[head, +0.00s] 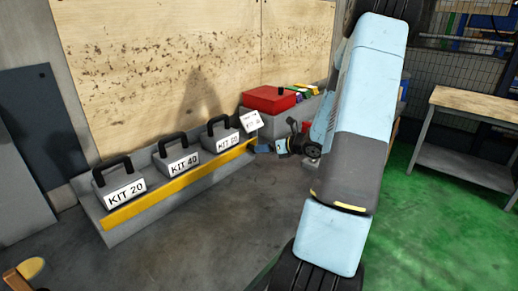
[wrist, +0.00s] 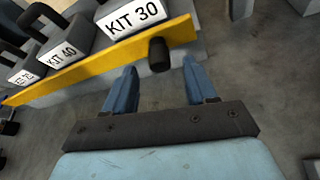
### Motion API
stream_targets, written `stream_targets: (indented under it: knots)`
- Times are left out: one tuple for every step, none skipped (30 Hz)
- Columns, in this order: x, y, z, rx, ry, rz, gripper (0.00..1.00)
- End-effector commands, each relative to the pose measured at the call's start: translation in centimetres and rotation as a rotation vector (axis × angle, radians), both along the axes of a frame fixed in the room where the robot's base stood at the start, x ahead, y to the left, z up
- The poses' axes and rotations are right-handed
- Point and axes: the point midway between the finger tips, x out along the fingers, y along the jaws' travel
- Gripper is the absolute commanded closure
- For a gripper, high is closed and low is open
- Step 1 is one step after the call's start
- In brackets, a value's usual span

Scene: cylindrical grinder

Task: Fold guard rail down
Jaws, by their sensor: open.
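The guard rail is a long yellow bar (head: 165,191) along the front of the grey kit shelf. It stands in front of the lower part of the kits. In the wrist view the yellow rail (wrist: 90,68) slants up to the right, with a black knob (wrist: 159,54) sticking out near its right end. My gripper (wrist: 160,68) is open and empty, its two blue fingers on either side of the knob's line, the knob just beyond or between the tips.
Grey handled kits stand behind the rail, among them KIT 20 (head: 125,192), KIT 40 (head: 178,160) and KIT 30 (wrist: 134,18). A red box (head: 269,99) sits beyond the rail's right end. A wooden-topped bench (head: 480,107) stands at right. The floor before the shelf is clear.

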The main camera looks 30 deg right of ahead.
Motion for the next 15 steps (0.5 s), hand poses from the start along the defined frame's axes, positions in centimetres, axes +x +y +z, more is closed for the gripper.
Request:
stream_targets:
  knots:
    - [0.8,0.5,-0.4,0.003,0.001,0.002,0.44]
    - [1.1,0.7,-0.6,0.003,0.001,0.001,0.44]
    - [1.6,1.0,-0.8,0.002,0.0,0.002,0.44]
    - [2.0,1.2,-1.0,0.002,0.0,0.002,0.44]
    - [2.3,1.3,-1.1,0.002,0.0,0.001,0.44]
    - [2.7,1.5,-1.3,0.002,0.0,0.001,0.44]
    - [3.0,1.6,-1.4,0.001,0.0,0.002,0.44]
    - [3.2,1.8,-1.4,0.001,0.0,0.002,0.44]
    - [3.5,1.9,-1.6,0.002,-0.001,0.0,0.44]
    - [3.6,2.0,-1.6,0.002,-0.001,0.0,0.44]
    - [3.8,2.0,-1.7,0.001,0.0,0.001,0.44]
    - [3.9,2.1,-1.8,0.0,0.0,0.001,0.44]
    - [4.0,2.2,-1.8,0.0,0.0,0.001,0.44]
    - [4.0,2.2,-1.9,0.0,0.0,0.001,0.44]
    - [4.1,2.2,-1.9,0.0,0.0,0.001,0.44]
